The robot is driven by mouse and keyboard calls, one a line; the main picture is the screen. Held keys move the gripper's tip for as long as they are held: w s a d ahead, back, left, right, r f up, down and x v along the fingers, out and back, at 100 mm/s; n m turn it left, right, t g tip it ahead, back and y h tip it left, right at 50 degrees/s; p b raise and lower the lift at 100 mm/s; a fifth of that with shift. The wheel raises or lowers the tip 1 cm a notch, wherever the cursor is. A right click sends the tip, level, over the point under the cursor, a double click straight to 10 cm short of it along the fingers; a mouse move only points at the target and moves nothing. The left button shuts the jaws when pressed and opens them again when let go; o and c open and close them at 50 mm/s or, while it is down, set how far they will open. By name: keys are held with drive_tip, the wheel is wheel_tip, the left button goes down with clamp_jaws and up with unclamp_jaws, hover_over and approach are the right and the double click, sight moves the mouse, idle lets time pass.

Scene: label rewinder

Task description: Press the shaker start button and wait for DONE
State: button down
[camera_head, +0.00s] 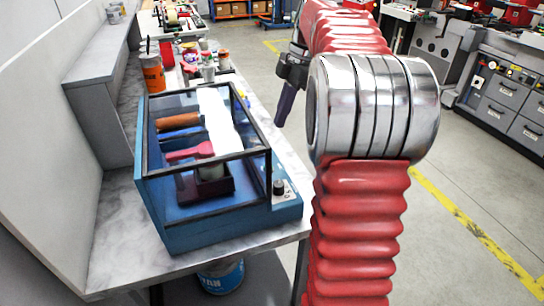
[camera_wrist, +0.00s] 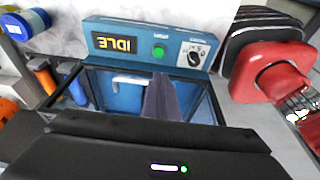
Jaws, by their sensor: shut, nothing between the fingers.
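The shaker is a blue box with a clear, dark-framed lid (camera_head: 222,218) on the bench in the head view. In the head view the button is not distinct; a dark knob (camera_head: 279,187) shows at the right side. My gripper (camera_head: 284,106) is shut and empty, pointing down right of the shaker lid. In the wrist view its dark fingers (camera_wrist: 160,82) end just below the button in the picture, apparently apart from it.
Inside the shaker are a red clamp-like part (camera_head: 190,153) and a pale container. An orange-brown jar (camera_head: 152,73) and small bottles stand behind it on the marble bench (camera_head: 115,235). A blue bucket (camera_head: 220,275) is under the bench.

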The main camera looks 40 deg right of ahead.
idle(0.3)
drive_tip(key=x, duration=1.2)
drive_tip(key=shift+d+f, duration=0.3)
drive_tip(key=shift+f, duration=0.75)
